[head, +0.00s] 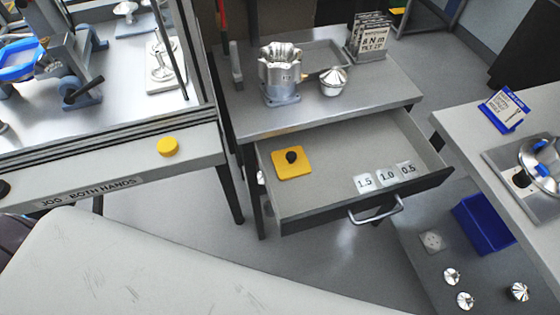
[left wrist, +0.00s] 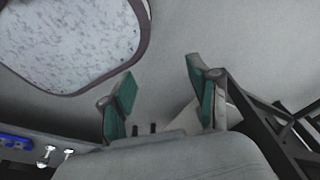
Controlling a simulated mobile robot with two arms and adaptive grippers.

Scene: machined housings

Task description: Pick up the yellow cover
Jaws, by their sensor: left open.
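The yellow cover (head: 281,168) is a flat plate with a black knob on top. It lies in the left part of an open grey drawer (head: 340,205) under a metal bench in the head view. My left gripper (left wrist: 160,95) shows in the left wrist view with its two green-padded fingers apart and nothing between them. Grey floor lies beyond the fingers, and the cover is not in that view. Neither gripper shows in the head view, so I cannot tell the left gripper's distance to the cover.
Number tiles (head: 387,175) lie in the drawer's right part. A machined housing (head: 281,75) and a silver domed part (head: 334,82) stand on the bench above. A blue bin (head: 484,222) is at lower right. A yellow button (head: 167,147) sits on the left machine's ledge.

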